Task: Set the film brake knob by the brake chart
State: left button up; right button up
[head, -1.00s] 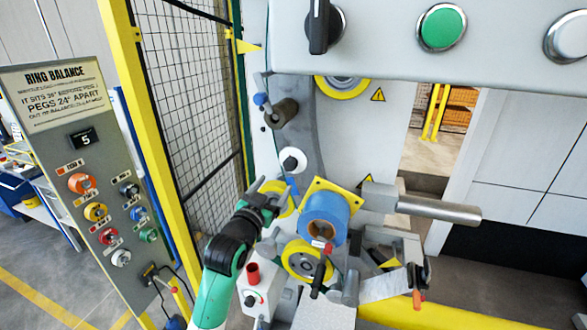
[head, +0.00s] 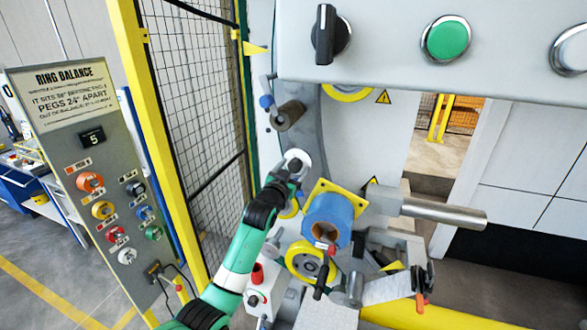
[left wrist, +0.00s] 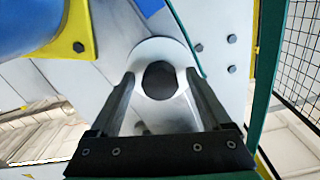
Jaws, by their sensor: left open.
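A white round dial with a dark centre knob (left wrist: 160,80), which I take for the film brake knob, is on the pale machine panel in the left wrist view. In the head view the white dial (head: 298,158) is partly hidden by my left gripper (head: 291,166). In the left wrist view my left gripper (left wrist: 158,76) is open, its two fingers on either side of the dark centre; whether they touch it I cannot tell. No brake chart is identifiable. My right gripper is out of view.
A grey roller (head: 288,115) is above. A panel labelled RING BALANCE (head: 75,85) with coloured knobs stands left, beside a mesh fence (head: 195,120). A metal bar (head: 445,210) projects right.

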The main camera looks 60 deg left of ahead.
pick_arm(q)
grip_shut()
dwell(0.4)
jog(key=shift+n, duration=0.4)
jog(key=n+b, duration=0.2)
jog(key=n, duration=0.1)
jog(key=n+b, duration=0.2)
jog(key=n, duration=0.3)
jog(key=shift+r, duration=0.1)
dwell(0.5)
grip_release()
